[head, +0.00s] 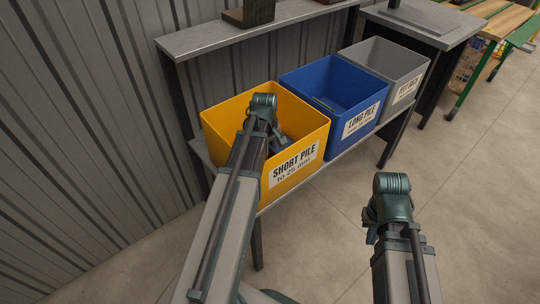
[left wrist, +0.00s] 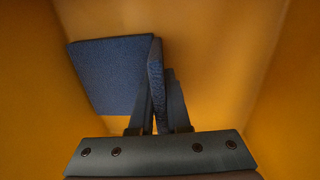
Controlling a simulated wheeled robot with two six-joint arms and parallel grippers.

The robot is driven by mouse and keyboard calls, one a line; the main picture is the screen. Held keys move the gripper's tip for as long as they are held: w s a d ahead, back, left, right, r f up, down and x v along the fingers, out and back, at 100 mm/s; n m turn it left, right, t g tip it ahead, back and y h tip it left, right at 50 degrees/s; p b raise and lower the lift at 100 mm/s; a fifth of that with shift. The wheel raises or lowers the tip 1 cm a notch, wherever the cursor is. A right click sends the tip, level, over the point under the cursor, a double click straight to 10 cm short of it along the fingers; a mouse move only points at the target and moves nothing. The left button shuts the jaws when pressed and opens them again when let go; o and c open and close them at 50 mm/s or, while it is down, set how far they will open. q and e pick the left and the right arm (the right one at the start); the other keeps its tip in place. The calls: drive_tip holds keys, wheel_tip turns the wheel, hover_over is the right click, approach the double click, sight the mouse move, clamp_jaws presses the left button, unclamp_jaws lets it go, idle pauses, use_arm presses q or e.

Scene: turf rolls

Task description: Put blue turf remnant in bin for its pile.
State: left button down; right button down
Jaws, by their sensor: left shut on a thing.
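The blue turf remnant (left wrist: 106,76) shows in the left wrist view as a dark blue textured square, with a narrow blue strip between the fingers. My left gripper (left wrist: 158,85) is shut on it, inside the yellow bin, whose walls fill that view. I cannot tell whether the remnant touches the bin floor. In the head view the yellow bin (head: 222,127) is labelled "SHORT PILE to 25 mm"; my left arm reaches over its front and hides part of it. The blue bin (head: 310,72), labelled "LONG PILE", stands beside it. My right gripper (head: 371,222) is low at the right, its fingers mostly hidden.
A grey bin (head: 405,63) with a label too small to read stands right of the blue bin. The bins share a shelf under a grey upper ledge (head: 230,38). A corrugated wall is at the left. A grey stand and green-framed bench are beyond. Floor at right is clear.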

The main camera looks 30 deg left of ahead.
use_arm(q)
drive_tip(key=shift+f, duration=0.2)
drive_tip(key=c, duration=0.9)
unclamp_jaws()
drive_tip(key=shift+r, duration=0.1)
drive_tip(key=r+p, duration=0.8)
drive_tip(key=s+r+p, duration=0.1)
drive_tip(key=r+p, duration=0.3)
drive_tip(key=shift+a+r, duration=0.15)
drive_tip(key=shift+a, duration=0.05)
